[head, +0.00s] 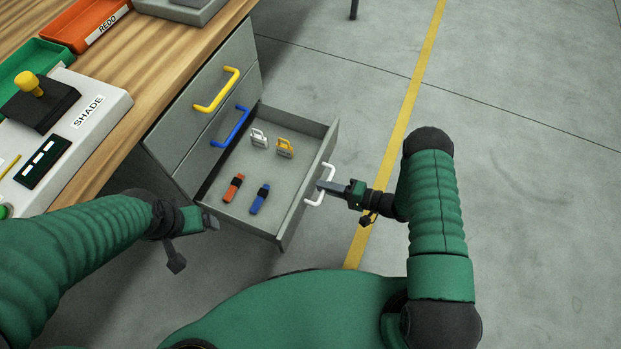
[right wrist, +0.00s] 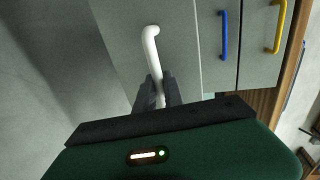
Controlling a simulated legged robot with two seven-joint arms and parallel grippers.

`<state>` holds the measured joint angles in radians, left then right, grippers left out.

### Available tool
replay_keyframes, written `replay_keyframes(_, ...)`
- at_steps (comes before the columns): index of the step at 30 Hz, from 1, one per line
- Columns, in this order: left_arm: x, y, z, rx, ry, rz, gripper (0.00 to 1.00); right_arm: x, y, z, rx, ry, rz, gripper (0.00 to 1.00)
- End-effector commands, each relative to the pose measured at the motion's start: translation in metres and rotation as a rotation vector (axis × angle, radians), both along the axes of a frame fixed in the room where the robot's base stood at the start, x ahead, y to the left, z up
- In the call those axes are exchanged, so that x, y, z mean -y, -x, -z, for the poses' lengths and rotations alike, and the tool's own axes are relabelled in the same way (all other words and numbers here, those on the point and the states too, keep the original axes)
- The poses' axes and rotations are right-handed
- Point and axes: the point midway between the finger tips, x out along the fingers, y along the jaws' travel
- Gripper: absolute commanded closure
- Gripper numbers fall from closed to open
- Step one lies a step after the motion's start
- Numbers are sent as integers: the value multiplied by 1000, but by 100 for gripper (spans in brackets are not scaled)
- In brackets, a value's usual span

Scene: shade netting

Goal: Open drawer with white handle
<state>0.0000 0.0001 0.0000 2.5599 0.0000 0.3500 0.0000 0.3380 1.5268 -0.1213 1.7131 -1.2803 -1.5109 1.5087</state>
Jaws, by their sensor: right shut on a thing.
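The drawer with the white handle (head: 321,184) is the lowest in the grey cabinet and stands pulled out well. Inside the drawer (head: 226,213) lie a red-orange item (head: 233,188), a blue item (head: 260,199), a white clip (head: 259,138) and a yellow-orange clip (head: 284,148). My right gripper (head: 325,186) is shut on the white handle; in the right wrist view the fingers close around the handle (right wrist: 151,50). My left gripper (head: 194,240) is empty, apart from the drawer at its left, with its fingers spread.
Two closed drawers with a yellow handle (head: 217,91) and a blue handle (head: 230,127) are above. The wooden table (head: 160,55) holds a red-orange REDO tray (head: 88,24), a green tray (head: 32,62) and a white SHADE panel (head: 98,103). The floor at right is clear.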

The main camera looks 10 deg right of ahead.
Motion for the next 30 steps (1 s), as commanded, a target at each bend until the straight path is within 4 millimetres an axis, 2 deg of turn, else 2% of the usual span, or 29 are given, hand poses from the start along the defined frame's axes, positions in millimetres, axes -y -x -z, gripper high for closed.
replay_keyframes(1, 0, 0, -1, 0, 0, 0, 15, 4, 10, 4, -16, 3, -7, 100)
replay_keyframes(3, 0, 0, -3, 0, 0, 0, 15, 11, 15, 5, -16, 4, -7, 100)
replay_keyframes(12, 0, 0, -5, 0, 0, 0, 15, 31, 29, 5, -15, 4, -9, 100)
replay_keyframes(27, 0, 0, -5, 0, 0, 0, 15, 35, 32, 6, -15, 4, -10, 100)
replay_keyframes(28, 0, 0, -5, 0, 0, 0, 15, 35, 32, 6, -15, 4, -10, 85)
replay_keyframes(30, 0, 0, -5, 0, 0, 0, 15, 35, 32, 5, -13, 3, -9, 76)
